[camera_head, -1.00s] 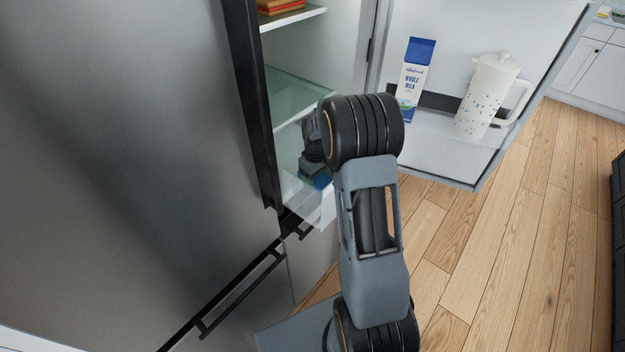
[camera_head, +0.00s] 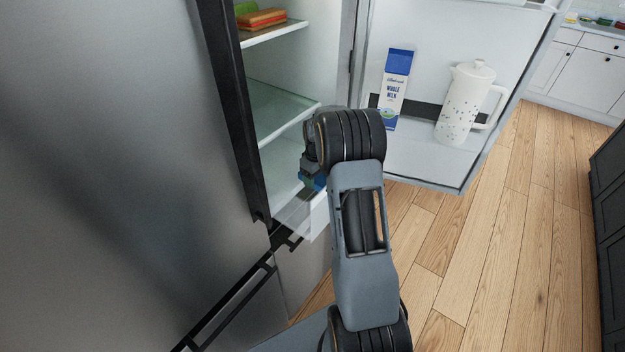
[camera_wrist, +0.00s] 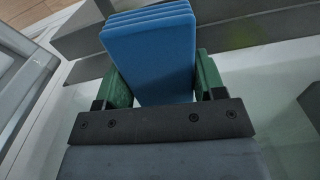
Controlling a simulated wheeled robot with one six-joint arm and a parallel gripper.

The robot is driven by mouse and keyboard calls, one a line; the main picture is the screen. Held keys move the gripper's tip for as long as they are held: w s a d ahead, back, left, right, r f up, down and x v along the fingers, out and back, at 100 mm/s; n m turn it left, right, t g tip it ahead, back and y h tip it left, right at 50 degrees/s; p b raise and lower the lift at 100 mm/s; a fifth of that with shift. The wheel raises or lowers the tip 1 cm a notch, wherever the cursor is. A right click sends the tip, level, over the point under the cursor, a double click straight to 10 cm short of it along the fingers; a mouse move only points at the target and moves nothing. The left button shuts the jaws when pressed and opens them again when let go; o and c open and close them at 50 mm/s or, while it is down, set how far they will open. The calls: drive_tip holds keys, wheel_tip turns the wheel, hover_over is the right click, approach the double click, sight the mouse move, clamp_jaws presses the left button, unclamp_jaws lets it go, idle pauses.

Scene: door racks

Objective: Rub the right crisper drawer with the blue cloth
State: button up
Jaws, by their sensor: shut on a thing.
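The blue cloth (camera_wrist: 150,55) is a folded, layered block between the green fingers of my gripper (camera_wrist: 160,88) in the wrist view. My gripper is shut on it. In the head view a little of the blue cloth (camera_head: 316,181) shows beside my wrist, low in the open fridge. A clear-walled crisper drawer (camera_head: 302,218) is at the bottom of the fridge, just below the cloth. My arm hides part of it. I cannot tell whether the cloth touches the drawer.
The open fridge door on the right holds a milk carton (camera_head: 395,90) and a white speckled pitcher (camera_head: 464,105). A glass shelf (camera_head: 280,110) is above the drawer. The closed steel door (camera_head: 100,170) fills the left. Wood floor (camera_head: 480,240) is clear at right.

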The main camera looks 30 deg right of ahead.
drive_tip(key=shift+w+d+p, duration=0.1)
drive_tip(key=shift+w+d, duration=0.2)
drive_tip(key=shift+d, duration=0.35)
drive_tip(key=shift+w+d+p, duration=0.1)
drive_tip(key=shift+w+d, duration=0.15)
drive_tip(key=shift+d, duration=0.35)
drive_tip(key=shift+w+d+p, duration=0.1)
drive_tip(key=shift+w+d, duration=0.2)
drive_tip(key=shift+d, duration=0.35)
drive_tip(key=shift+r, duration=0.15)
drive_tip(key=shift+r+p, duration=1.9)
drive_tip(key=shift+r, duration=1.05)
drive_tip(key=shift+r, duration=0.1)
drive_tip(key=shift+r+p, duration=1)
drive_tip(key=shift+r, duration=0.35)
